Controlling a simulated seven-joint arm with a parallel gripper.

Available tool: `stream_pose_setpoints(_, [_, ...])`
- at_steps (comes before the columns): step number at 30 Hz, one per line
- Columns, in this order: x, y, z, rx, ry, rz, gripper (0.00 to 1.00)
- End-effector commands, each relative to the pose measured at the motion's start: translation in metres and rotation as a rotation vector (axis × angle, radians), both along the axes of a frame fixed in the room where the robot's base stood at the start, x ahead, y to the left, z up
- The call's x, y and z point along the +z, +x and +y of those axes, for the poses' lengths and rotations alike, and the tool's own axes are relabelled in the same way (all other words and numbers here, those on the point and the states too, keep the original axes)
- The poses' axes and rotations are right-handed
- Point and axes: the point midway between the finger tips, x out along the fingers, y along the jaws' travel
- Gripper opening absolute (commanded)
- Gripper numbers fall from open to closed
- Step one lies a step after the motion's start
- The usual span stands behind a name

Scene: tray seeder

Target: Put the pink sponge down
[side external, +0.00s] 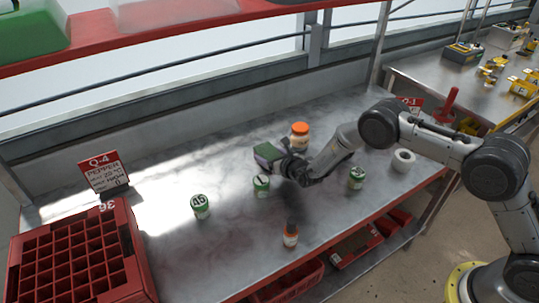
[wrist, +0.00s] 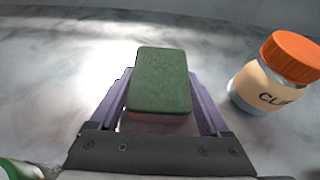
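The pink sponge (wrist: 160,117) has a dark green scouring top and a strip of pink showing below it at the near edge. My gripper (wrist: 162,95) has its two purple fingers along the sponge's left and right sides, shut on it. In the side external view the sponge (side external: 267,153) is at my gripper (side external: 270,158), over the middle of the grey bench (side external: 150,235). It seems to be above the bench top, but its underside is hidden and the gap cannot be told.
An orange-lidded jar (side external: 299,136) stands close behind the sponge; a green-lidded can (side external: 261,186) stands just in front. Other small cans (side external: 200,207) (side external: 356,178), a brown bottle (side external: 290,234), a white roll (side external: 404,160) and a red crate (side external: 135,255) stand around.

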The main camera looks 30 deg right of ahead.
Motion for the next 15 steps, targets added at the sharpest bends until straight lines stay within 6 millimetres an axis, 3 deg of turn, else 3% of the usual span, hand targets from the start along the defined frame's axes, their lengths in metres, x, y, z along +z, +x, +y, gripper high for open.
stream_pose_setpoints(1, [0.0001, -0.0001, 0.0000, 0.000, 0.000, 0.000, 0.88])
stream_pose_setpoints(3, [0.0001, -0.0001, 0.0000, 0.000, 0.000, 0.000, 1.00])
stream_pose_setpoints(15, [0.0064, -0.0051, 0.0002, 0.000, 0.000, 0.000, 1.00])
